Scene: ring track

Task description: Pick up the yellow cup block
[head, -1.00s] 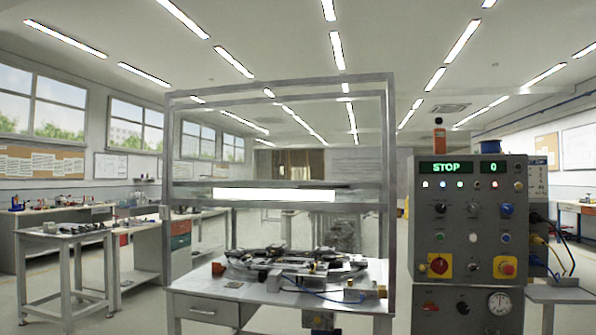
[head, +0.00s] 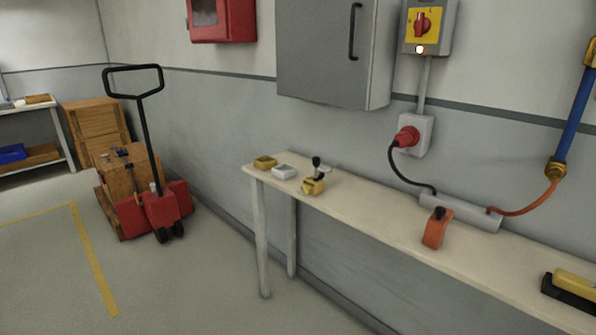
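A small yellow block with a hollow top (head: 264,163), which looks like the yellow cup block, sits at the left end of a narrow pale bench (head: 360,212) along the wall. A similar white block (head: 285,171) stands just right of it. Right of that is a yellow item (head: 314,186) with a dark knob on a stem behind or on it; I cannot tell which. My gripper is not in view.
An orange block with a black knob (head: 436,230), a power strip (head: 460,211) and a black-and-yellow item (head: 572,290) occupy the bench's right part. A red pallet truck (head: 158,208) with crates stands left. The floor before the bench is clear.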

